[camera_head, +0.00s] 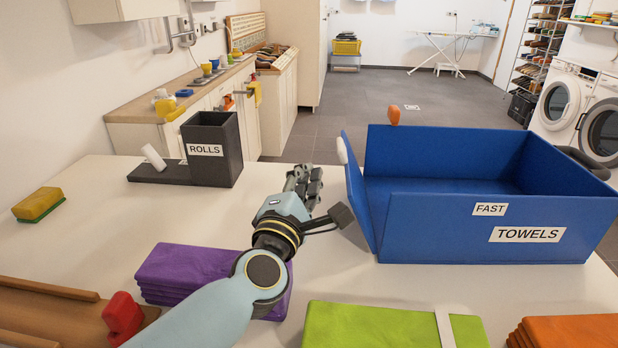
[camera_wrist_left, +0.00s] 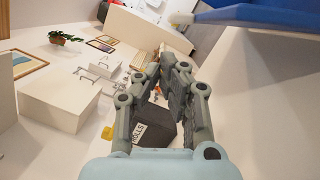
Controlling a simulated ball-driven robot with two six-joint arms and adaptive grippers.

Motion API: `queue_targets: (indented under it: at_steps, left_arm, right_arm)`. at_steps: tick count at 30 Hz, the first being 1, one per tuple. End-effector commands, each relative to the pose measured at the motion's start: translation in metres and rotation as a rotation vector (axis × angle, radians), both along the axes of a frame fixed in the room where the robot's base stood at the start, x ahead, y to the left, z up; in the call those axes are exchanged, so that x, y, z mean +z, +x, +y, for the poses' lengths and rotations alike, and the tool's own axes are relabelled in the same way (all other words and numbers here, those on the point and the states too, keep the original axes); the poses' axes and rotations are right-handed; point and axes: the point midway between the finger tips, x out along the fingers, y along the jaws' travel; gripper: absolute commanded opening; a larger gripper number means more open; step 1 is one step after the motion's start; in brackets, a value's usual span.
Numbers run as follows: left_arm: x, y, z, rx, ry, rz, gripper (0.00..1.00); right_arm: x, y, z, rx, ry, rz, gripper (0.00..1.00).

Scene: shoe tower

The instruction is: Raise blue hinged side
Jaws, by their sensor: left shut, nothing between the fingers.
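The blue box (camera_head: 440,245), labelled FAST and TOWELS, stands on the white table at the right in the head view. Its blue hinged side (camera_head: 359,188) is at the box's left end, standing steeply and leaning a little outward to the left. A white knob (camera_head: 342,150) sits at its upper edge. My left gripper (camera_head: 306,178) is shut and empty, just left of the hinged side, with a gap between them in the head view. In the left wrist view, the gripper fingers (camera_wrist_left: 163,70) are close together, and a blue panel (camera_wrist_left: 262,15) crosses the top right. My right gripper is not seen.
A dark ROLLS holder (camera_head: 226,165) with a white roll (camera_head: 154,157) stands behind left. Purple towels (camera_head: 190,262) lie beneath my left arm. A green towel (camera_head: 370,325) and orange towels (camera_head: 570,331) lie in front. A yellow-green sponge (camera_head: 38,203) lies far left.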

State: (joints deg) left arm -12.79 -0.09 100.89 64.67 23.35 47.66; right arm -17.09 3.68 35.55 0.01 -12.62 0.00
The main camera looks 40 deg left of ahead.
Motion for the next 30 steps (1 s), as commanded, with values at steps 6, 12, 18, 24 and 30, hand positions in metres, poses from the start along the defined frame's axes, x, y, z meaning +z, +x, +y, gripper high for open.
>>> queue_targets:
  at_steps: [6, 12, 18, 24, 30]
  left_arm:
    - [-0.014, 0.002, -0.001, 0.001, -0.010, 0.013, 0.00]
    - [-0.009, 0.032, 0.011, 0.000, -0.007, 0.013, 0.00]
    - [-0.006, 0.065, 0.024, 0.000, -0.006, 0.014, 0.00]
    - [-0.006, 0.085, 0.031, 0.000, -0.008, 0.016, 0.00]
    - [-0.005, 0.089, 0.033, 0.000, -0.008, 0.016, 0.00]
  right_arm:
    - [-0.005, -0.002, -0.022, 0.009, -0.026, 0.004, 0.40]
    - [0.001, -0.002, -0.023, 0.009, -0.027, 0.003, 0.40]
    - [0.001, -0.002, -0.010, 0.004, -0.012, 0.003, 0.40]
    - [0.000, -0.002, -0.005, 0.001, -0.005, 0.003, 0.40]
    - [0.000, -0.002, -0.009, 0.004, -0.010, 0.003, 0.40]
